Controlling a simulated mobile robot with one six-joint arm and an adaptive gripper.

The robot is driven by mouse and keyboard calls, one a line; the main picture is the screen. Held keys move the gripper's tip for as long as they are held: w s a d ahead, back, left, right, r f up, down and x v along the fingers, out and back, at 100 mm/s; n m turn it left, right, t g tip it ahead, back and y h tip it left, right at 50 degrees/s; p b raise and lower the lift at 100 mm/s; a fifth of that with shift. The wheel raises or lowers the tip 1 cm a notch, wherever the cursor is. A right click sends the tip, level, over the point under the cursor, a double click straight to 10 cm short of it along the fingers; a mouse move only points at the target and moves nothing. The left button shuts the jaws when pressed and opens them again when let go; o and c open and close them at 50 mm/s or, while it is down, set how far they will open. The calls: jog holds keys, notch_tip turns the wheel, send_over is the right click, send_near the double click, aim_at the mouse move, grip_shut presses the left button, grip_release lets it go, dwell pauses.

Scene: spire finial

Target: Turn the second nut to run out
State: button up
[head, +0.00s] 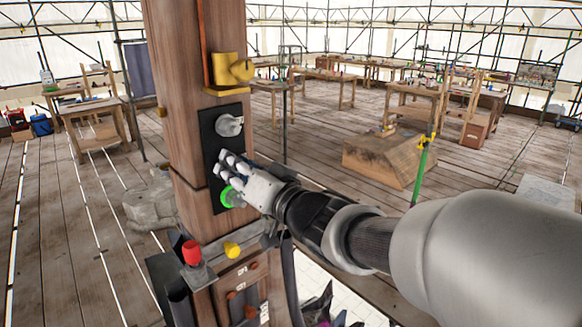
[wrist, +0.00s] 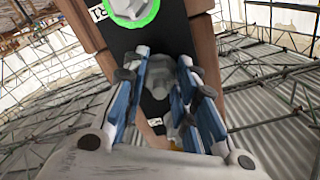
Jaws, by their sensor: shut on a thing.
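A black plate (head: 212,150) is fixed to the face of a wooden post and bears grey nuts. The upper nut (head: 229,125) stands clear. The lowest nut (head: 233,197) has a bright green ring (head: 226,196) around it; this ring also shows at the top of the wrist view (wrist: 152,14). My gripper (head: 228,162) is at the middle of the plate, between these two. Its fingers (wrist: 168,88) are shut on the middle nut (wrist: 158,74), one on either side. The fingers hide this nut in the head view.
A yellow bracket (head: 230,70) juts from the post above the plate. Below are a red-capped part (head: 191,252), a yellow knob (head: 232,249) and a wooden box. A wooden block (head: 385,158) and workbenches stand on the plank floor behind, with open floor between.

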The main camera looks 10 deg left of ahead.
jog(key=shift+m+b, duration=9.2)
jog(key=shift+m, duration=8.4)
jog(key=shift+r, duration=0.1)
jog(key=o, duration=1.1)
jog(key=shift+c, duration=0.2)
